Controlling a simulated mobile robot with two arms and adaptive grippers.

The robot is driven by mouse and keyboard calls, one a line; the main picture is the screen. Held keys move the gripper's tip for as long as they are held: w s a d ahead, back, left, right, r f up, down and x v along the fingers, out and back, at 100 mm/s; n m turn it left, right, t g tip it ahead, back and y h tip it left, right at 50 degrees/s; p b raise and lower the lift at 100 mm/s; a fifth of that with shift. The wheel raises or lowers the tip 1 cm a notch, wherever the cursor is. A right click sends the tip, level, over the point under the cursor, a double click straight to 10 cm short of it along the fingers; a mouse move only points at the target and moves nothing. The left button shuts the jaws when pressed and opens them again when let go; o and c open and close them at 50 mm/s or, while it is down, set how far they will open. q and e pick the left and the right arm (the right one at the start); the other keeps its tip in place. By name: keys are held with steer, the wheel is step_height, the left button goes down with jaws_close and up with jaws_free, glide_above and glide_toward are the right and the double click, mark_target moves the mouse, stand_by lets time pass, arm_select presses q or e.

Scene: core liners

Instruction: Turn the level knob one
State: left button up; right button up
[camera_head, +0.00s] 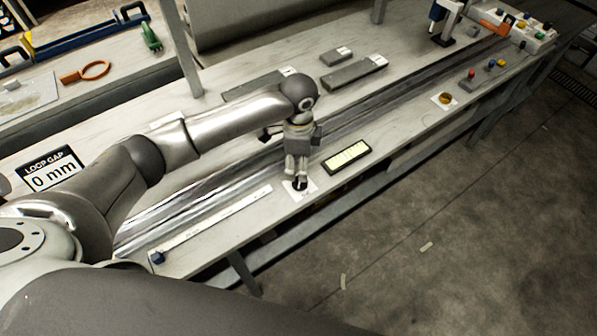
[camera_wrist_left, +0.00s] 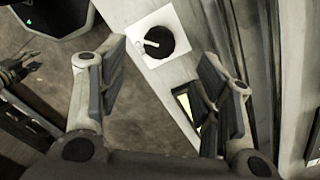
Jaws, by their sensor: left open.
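The level knob (camera_head: 300,184) is a black round knob on a white square plate at the front edge of the long bench. In the left wrist view the knob (camera_wrist_left: 160,44) shows a white pointer mark, pointing to the left. My left gripper (camera_head: 297,175) points down over the knob and partly hides it in the head view. In the left wrist view the open fingers of my left gripper (camera_wrist_left: 163,62) stand to either side, with the knob ahead between their tips. No contact shows. Dark gripper fingers, apparently of my right gripper (camera_wrist_left: 14,72), show at the left wrist view's left edge.
A yellow-lit display (camera_head: 348,156) lies right of the knob. A second dial (camera_head: 445,98) and coloured buttons (camera_head: 471,74) are farther right along the bench. Metal rails (camera_head: 200,190) run behind. A "LOOP GAP 0 mm" sign (camera_head: 50,172) stands at the left. The floor in front is open.

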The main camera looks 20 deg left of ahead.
arm_select(q)
steer(key=shift+r, duration=1.8)
steer(key=shift+f, duration=0.1)
